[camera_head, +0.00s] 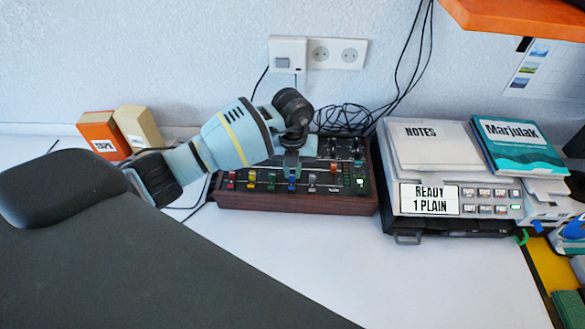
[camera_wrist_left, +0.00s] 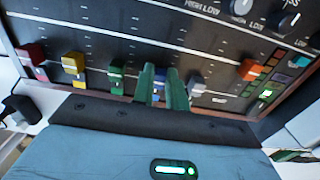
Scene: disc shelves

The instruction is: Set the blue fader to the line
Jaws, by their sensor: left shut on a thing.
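The mixer (camera_head: 300,202) is a black panel in a reddish-brown case against the wall. The blue fader (camera_head: 292,185) is in its row of coloured faders; in the left wrist view the blue fader (camera_wrist_left: 159,76) shows between my fingers. My left gripper (camera_head: 293,172) reaches down over the panel from above and is shut on the blue fader. In the left wrist view the fingers of my left gripper (camera_wrist_left: 163,88) hide much of the fader and its slot.
A green fader (camera_wrist_left: 116,78) and a grey fader (camera_wrist_left: 197,84) flank the blue one closely. Yellow (camera_wrist_left: 74,67), red (camera_wrist_left: 32,53) and orange (camera_wrist_left: 252,69) faders stand farther out. A grey device (camera_head: 460,200) with notes stands right of the mixer; orange box (camera_head: 102,135) left.

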